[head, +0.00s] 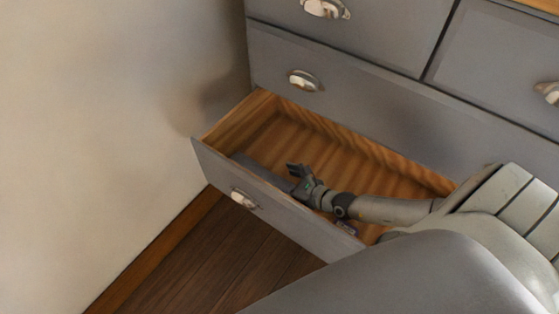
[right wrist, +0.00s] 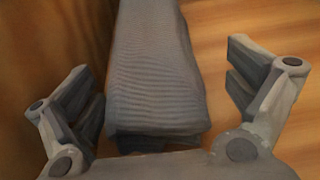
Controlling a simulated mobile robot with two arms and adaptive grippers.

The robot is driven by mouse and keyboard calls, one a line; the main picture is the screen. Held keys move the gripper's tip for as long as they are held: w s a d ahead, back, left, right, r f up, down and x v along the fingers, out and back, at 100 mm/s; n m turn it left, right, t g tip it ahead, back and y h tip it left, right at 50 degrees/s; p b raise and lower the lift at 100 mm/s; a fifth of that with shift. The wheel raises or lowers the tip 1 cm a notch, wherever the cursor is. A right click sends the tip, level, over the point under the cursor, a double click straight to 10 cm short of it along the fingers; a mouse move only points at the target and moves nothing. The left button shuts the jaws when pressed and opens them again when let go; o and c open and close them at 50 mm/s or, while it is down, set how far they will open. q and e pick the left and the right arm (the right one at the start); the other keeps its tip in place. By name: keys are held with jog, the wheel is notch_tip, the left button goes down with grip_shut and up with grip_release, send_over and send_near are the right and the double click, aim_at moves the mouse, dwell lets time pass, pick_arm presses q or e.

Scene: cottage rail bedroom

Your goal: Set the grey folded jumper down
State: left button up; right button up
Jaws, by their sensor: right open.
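The grey folded jumper (right wrist: 155,65) lies in the open wooden drawer. In the head view a grey strip of the jumper (head: 262,172) shows along the inside of the drawer front, partly hidden by that panel and my gripper. My right gripper (head: 296,179) is inside the drawer at the jumper's near end. In the right wrist view the right gripper (right wrist: 160,82) is open, with one finger on each side of the jumper and gaps between them. My left gripper is not in view.
The open drawer (head: 222,162) has a grey front with a metal cup handle (head: 244,200). Its ribbed wooden floor (head: 330,155) is otherwise bare behind the jumper. Closed drawers (head: 380,110) stand above. A plain wall (head: 100,110) is close on the left.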

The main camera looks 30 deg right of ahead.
jog(key=shift+r, duration=0.15)
jog(key=p+v, duration=0.1)
jog(key=v, duration=0.9)
jog(key=shift+s+d, duration=0.2)
jog(key=shift+s, duration=0.05)
jog(key=shift+s+d+r, duration=0.25)
jog(key=shift+s+r, duration=0.1)
jog(key=shift+s, duration=0.25)
jog(key=shift+r, duration=0.1)
